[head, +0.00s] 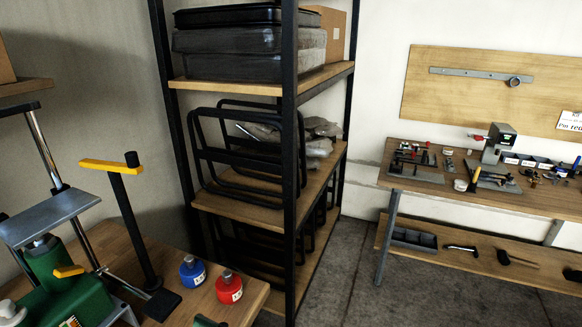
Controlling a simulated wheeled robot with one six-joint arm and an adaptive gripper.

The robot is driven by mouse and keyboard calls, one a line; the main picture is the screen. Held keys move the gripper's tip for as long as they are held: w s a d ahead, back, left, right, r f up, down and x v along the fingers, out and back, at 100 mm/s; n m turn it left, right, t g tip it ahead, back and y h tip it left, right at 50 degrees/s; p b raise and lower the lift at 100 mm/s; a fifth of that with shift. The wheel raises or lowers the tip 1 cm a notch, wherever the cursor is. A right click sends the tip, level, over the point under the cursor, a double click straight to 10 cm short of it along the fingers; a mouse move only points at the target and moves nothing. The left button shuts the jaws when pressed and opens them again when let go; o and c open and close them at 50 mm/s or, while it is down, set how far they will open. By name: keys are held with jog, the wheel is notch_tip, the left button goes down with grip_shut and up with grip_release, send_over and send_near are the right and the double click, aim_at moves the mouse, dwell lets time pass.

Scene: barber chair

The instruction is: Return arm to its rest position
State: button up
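My gripper and arm do not show clearly anywhere in the head view, so I cannot tell the arm's pose or whether the gripper holds anything. No part that I can name as my gripper is near the benches or the shelf.
A green machine (72,283) with a yellow-topped lever (112,168) stands on a wooden bench (112,243) at left. A blue bottle (192,272) and a red bottle (229,287) stand beside it. A shelving rack (290,150) is central; a tool-covered workbench (545,202) is right. Floor (350,275) between them is clear.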

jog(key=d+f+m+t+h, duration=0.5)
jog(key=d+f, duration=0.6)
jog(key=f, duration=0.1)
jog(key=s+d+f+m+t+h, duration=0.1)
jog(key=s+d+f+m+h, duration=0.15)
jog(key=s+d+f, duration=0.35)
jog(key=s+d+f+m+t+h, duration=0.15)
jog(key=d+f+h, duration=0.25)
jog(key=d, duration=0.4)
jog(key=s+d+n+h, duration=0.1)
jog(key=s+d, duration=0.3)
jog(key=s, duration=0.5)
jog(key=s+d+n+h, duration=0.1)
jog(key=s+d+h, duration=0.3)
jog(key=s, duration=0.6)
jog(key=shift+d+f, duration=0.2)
